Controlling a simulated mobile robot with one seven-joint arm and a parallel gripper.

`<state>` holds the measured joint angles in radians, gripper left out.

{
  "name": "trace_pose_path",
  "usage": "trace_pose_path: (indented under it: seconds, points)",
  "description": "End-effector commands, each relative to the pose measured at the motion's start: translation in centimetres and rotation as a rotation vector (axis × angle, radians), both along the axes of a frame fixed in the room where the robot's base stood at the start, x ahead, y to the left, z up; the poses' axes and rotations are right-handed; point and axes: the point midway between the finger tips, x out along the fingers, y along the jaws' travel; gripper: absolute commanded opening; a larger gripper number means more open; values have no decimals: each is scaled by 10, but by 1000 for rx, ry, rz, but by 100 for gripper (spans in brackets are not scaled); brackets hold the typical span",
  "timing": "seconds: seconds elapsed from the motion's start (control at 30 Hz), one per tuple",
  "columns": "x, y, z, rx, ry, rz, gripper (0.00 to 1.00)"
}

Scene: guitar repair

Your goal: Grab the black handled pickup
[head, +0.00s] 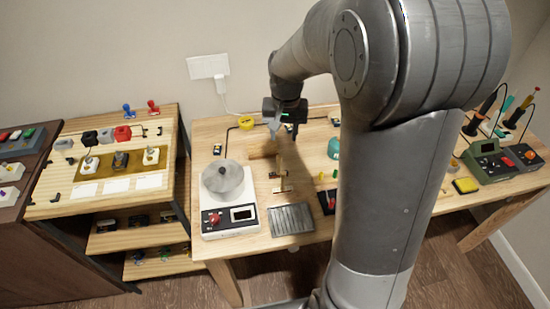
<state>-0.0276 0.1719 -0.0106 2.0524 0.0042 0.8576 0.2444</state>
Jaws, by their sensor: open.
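A small dark item (120,160) sits between two white-based items on a brown strip on the left wooden board. It may be the black handled pickup, but it is too small to tell for certain. My gripper (283,133) is over the back of the middle workbench, well to the right of that item and apart from it. Its fingers are open and point down, and I see nothing held between them. Brown wooden pieces (281,174) lie below and in front of the gripper on the workbench.
The wooden workbench (262,222) carries a white device (230,222) with a round metal pan (223,178) on top, and a grey ribbed plate (291,219). A green device (487,150) stands at the right. My arm hides part of the workbench. A gap separates it from the left board.

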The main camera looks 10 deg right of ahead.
Motion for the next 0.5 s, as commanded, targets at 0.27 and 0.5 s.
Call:
trace_pose_path:
  seconds: [0.27, 0.5]
  points:
    - [24, 2, -39, -1, 58, -31, 41]
    - [24, 2, -73, -1, 65, -33, 41]
